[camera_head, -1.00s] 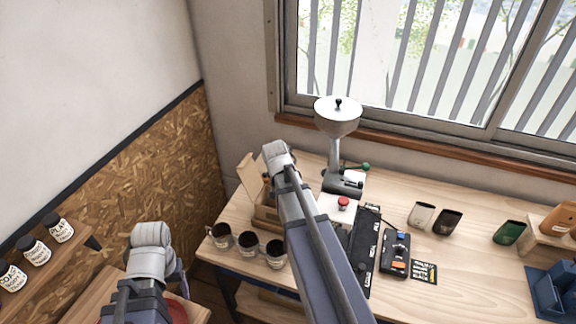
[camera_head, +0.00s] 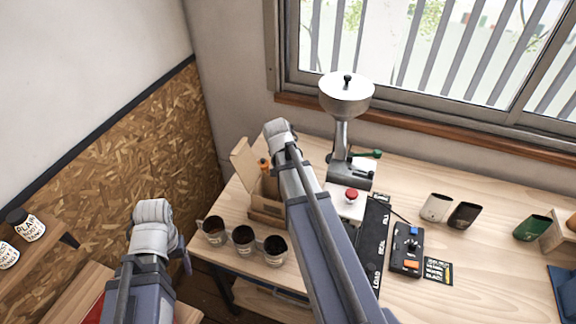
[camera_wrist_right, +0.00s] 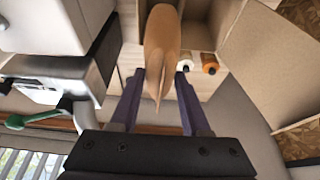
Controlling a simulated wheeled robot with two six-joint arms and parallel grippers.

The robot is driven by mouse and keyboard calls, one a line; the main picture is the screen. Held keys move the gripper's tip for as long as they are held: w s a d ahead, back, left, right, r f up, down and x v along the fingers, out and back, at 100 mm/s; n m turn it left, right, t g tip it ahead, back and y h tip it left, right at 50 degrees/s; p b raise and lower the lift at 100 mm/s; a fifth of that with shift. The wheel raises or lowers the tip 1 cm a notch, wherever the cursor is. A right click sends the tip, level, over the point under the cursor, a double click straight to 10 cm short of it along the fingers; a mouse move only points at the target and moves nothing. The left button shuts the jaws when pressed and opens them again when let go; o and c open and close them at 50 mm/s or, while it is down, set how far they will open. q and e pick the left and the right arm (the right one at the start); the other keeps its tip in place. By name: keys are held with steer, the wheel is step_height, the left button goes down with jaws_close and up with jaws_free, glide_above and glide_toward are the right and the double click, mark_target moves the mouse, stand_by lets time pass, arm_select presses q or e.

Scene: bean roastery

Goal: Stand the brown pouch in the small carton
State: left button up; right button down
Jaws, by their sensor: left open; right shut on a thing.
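My right gripper (camera_wrist_right: 156,88) is shut on the brown pouch (camera_wrist_right: 162,42), a tan pouch held between its two fingers in the right wrist view. The small carton (camera_head: 265,207) stands on the bench with a raised flap, partly hidden behind my right arm in the head view. In the wrist view its cardboard wall (camera_wrist_right: 232,28) is beside the pouch, which is over the carton; I cannot tell whether its base touches the bottom. My right gripper is hidden in the head view. My left gripper (camera_head: 184,263) is open, low at the left, away from the carton.
Several dark-filled cups (camera_head: 243,238) line the bench's front left edge. A grinder (camera_head: 347,95) stands behind my right arm, with a sealer (camera_head: 372,245) and control box (camera_head: 408,248) to the right. An orange-capped bottle (camera_wrist_right: 210,62) and a white-capped bottle (camera_wrist_right: 185,62) are near the pouch.

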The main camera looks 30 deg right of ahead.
steer(key=shift+s+a, duration=0.1)
steer(key=shift+s, duration=0.1)
steer(key=shift+f+b, duration=0.15)
steer(key=shift+b, duration=0.15)
steer(key=shift+w+f+b, duration=0.1)
steer(key=shift+f+b, duration=0.45)
steer(key=shift+f, duration=0.05)
step_height(320, 180, down, 11)
steer(key=b, duration=1.1)
steer(key=shift+c, duration=1.5)
jaws_free()
steer(key=shift+o, duration=0.2)
steer(key=shift+o, duration=1.3)
